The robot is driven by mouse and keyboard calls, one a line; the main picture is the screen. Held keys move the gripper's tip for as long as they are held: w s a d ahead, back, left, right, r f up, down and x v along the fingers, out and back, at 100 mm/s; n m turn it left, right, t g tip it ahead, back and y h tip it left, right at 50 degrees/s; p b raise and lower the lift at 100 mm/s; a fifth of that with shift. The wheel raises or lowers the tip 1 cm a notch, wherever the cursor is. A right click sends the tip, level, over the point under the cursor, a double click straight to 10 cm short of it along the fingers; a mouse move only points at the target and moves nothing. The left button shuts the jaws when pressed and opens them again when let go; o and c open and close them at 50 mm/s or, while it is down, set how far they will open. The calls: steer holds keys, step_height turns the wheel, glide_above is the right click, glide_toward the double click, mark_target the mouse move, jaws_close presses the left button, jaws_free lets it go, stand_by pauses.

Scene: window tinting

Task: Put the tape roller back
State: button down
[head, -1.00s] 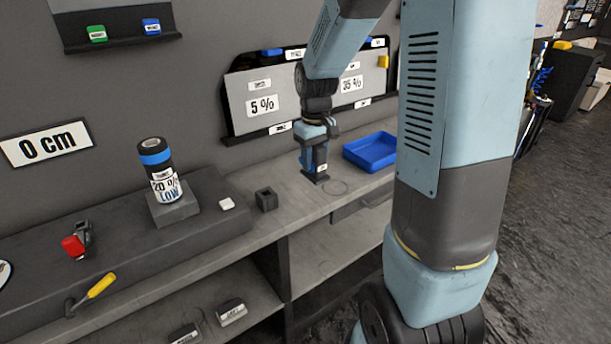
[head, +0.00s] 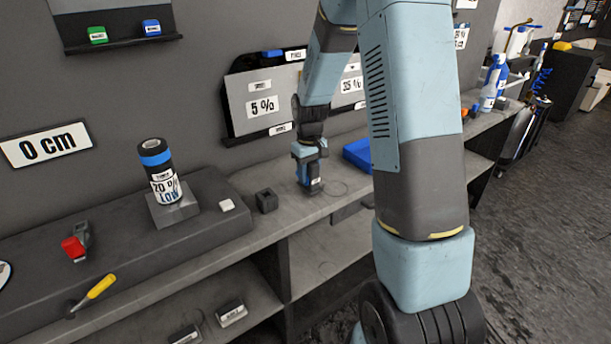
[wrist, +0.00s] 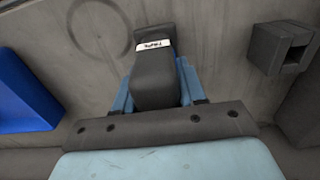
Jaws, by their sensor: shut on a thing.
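My gripper (head: 308,172) is over the bench, its blue fingers shut around a dark block-shaped tool with a small white label, seemingly the tape roller (wrist: 154,78). In the wrist view the tool lies between the fingers, with its labelled end away from the palm. Its label also shows in the head view (head: 315,182). The label is too small to read surely. The tool is low over the bench top; I cannot tell whether it touches. A thin circle outline (wrist: 100,27) is on the bench beside it.
A small dark square holder (head: 266,201) with an opening (wrist: 281,47) stands left of my gripper in the head view. A blue tray (head: 357,154) is to the right, partly behind my arm. A film roll (head: 160,172) stands on a block further left. A white block (head: 227,205) lies nearby.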

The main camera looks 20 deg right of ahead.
steer(key=shift+f, duration=0.35)
steer(key=shift+f, duration=0.1)
steer(key=c, duration=0.6)
jaws_free()
steer(key=shift+c, duration=0.2)
